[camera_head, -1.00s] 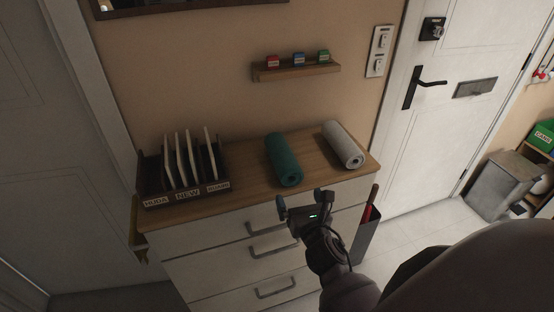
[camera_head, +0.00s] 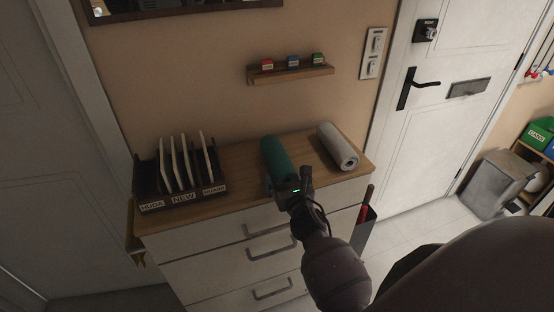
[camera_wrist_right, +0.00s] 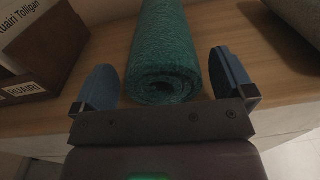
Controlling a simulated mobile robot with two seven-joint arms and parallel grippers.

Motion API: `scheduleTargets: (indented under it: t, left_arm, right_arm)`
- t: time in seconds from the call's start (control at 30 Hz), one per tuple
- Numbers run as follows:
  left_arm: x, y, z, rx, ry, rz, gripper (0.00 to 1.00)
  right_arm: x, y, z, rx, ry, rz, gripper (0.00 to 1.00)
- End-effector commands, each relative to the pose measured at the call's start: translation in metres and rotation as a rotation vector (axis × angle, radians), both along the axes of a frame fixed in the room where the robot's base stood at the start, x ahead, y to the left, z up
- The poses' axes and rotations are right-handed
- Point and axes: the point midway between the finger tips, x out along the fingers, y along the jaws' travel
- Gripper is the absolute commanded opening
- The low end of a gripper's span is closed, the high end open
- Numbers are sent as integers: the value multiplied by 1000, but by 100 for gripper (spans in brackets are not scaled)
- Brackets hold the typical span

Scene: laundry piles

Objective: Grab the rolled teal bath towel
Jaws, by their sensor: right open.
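The rolled teal towel (camera_head: 278,156) lies on the wooden top of the drawer unit, its near end toward me. In the right wrist view the teal roll (camera_wrist_right: 164,50) lies between and beyond my right gripper's two blue fingers, with its spiral end facing me. My right gripper (camera_head: 289,183) is open at the near end of the roll and covers part of it in the head view. In the wrist view the open gripper (camera_wrist_right: 170,84) has a finger on each side of the near end, with gaps visible. My left gripper is not in view.
A grey rolled towel (camera_head: 337,146) lies to the right of the teal one. A dark sorter (camera_head: 151,190) with upright pale panels and name labels stands to the left. A small shelf (camera_head: 291,75) with three small blocks is on the wall above.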

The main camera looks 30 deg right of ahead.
Motion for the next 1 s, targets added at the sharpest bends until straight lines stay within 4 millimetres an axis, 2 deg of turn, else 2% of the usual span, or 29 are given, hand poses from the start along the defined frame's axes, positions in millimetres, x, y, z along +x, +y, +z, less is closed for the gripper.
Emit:
scheduleTargets:
  t: [0.2, 0.5, 0.87, 1.0]
  left_arm:
    - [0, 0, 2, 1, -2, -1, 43]
    - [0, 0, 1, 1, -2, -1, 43]
    - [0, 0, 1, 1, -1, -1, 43]
    - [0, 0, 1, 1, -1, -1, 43]
  right_arm:
    - [20, -6, 0, -1, 0, 0, 100]
    - [22, -7, 0, 0, 0, 0, 98]
    - [22, -7, 0, 0, 0, 0, 43]
    - [22, -7, 1, -1, -3, 1, 42]
